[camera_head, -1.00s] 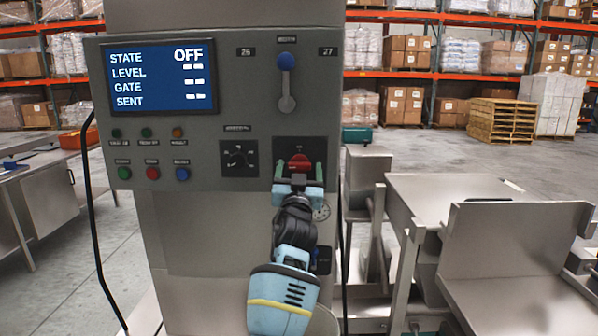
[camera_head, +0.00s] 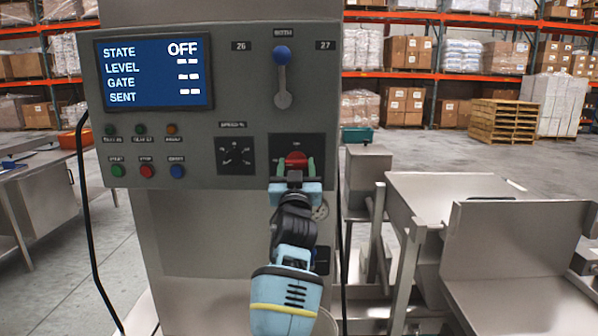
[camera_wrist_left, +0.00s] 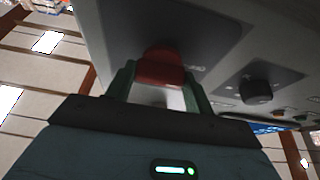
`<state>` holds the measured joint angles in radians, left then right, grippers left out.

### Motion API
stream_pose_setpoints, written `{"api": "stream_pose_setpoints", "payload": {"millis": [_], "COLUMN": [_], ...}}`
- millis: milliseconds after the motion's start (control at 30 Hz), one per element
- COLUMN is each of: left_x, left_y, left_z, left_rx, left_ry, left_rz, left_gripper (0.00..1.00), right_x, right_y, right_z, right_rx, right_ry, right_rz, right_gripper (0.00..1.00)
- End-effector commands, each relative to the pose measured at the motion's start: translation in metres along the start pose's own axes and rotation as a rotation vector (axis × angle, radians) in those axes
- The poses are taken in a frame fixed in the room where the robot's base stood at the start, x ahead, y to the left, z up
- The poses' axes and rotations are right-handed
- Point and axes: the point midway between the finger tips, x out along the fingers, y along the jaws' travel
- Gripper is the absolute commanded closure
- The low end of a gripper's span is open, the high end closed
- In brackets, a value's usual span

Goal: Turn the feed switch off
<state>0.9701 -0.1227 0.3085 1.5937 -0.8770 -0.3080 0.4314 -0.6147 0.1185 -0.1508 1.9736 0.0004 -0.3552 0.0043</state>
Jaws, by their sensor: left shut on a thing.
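The feed switch is a red rotary knob (camera_head: 296,157) on a dark square plate at the lower right of the grey control panel (camera_head: 215,110). My left gripper (camera_head: 296,168) is in front of it, its two green fingers shut on the knob's sides. In the left wrist view the red knob (camera_wrist_left: 160,66) sits between the fingertips of the left gripper (camera_wrist_left: 160,78). The fingers partly hide the knob. The blue screen (camera_head: 154,70) reads STATE OFF, with dashes for level, gate and sent. My right gripper is out of view.
A black dial (camera_head: 236,156) is left of the switch, and a blue-knobbed lever (camera_head: 282,58) is above it. Coloured push buttons (camera_head: 147,171) line the panel's lower left. Steel equipment (camera_head: 450,205) stands at the right, a bench (camera_head: 45,190) at the left.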

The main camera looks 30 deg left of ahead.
Motion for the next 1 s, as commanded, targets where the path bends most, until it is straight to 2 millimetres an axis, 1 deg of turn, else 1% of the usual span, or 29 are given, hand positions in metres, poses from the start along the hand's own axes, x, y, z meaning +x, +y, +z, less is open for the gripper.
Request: {"api": "stream_pose_setpoints", "payload": {"millis": [33, 167, 200, 333, 667, 767, 1000], "left_x": [-0.001, -0.001, -0.001, -0.001, -0.003, -0.01, -0.045], "left_y": [0.0, 0.0, 0.0, 0.0, 0.001, 0.001, 0.001], "left_z": [0.003, 0.003, 0.003, 0.002, 0.002, 0.002, 0.004], "left_rx": [-0.002, -0.003, -0.003, -0.002, -0.001, -0.002, -0.002], "left_ry": [-0.008, -0.009, -0.009, -0.008, -0.006, -0.007, -0.01], "left_rz": [0.0, 0.001, 0.001, 0.001, 0.001, 0.002, 0.002], "left_gripper": [0.7, 0.7, 0.42, 0.25, 0.25, 0.25, 0.25], "right_x": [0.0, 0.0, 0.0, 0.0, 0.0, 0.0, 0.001], "right_y": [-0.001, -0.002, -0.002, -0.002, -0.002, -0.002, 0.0], "right_z": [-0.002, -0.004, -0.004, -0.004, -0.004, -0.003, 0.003], "right_rx": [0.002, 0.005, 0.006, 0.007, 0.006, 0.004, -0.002], "right_ry": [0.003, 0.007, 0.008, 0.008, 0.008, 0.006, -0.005], "right_rz": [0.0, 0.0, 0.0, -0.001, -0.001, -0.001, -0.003], "right_gripper": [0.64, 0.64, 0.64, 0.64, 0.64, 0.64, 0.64]}}
